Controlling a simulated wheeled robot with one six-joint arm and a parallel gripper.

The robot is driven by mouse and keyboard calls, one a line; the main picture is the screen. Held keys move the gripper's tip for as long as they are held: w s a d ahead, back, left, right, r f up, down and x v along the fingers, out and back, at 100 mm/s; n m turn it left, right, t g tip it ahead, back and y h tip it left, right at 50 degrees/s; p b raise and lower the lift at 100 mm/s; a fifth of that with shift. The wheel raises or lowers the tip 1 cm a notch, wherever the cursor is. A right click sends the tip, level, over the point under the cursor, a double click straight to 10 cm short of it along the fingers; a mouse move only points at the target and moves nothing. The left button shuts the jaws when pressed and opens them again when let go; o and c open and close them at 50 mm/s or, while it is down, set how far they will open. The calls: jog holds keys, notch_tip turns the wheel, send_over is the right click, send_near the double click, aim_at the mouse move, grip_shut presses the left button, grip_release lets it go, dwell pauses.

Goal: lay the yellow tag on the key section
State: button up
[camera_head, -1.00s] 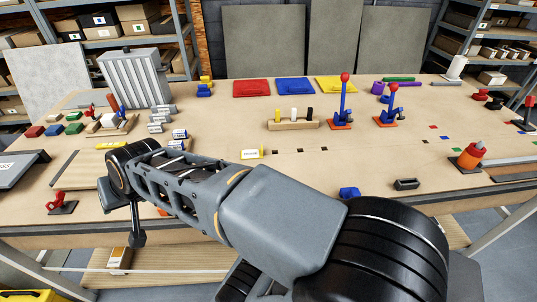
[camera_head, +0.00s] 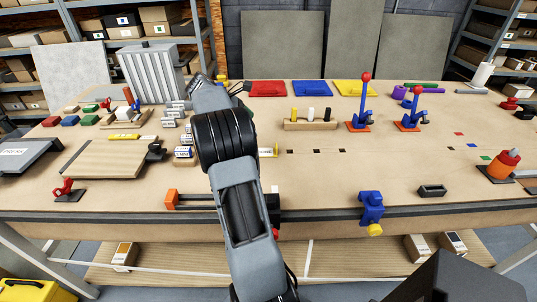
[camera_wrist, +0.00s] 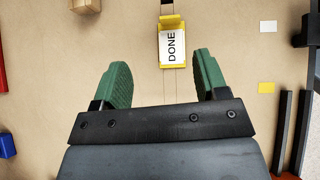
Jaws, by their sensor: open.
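A yellow tag (camera_wrist: 172,46) with a white face marked DONE lies on the table in the wrist view, just ahead of my fingers. I cannot tell which part of the table is the key section.
Flat white (camera_wrist: 267,26) and yellow (camera_wrist: 266,87) squares lie right of the tag in the wrist view. A wooden rack with pegs (camera_head: 310,125) stands behind the tag. A blue clamp (camera_head: 371,207) sits on the front edge. The tabletop between is mostly clear.

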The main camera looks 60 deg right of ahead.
jog(key=m+y, duration=0.1)
send_over(264, 152)
notch_tip(264, 152, down, 6)
jog(key=shift+s+f, duration=0.1)
jog(key=shift+s, duration=0.05)
jog(key=shift+p+x, duration=0.55)
jog(key=shift+x, duration=2.5)
jog(key=shift+f, duration=0.1)
jog(key=shift+c, duration=0.4)
jog(key=c, duration=0.7)
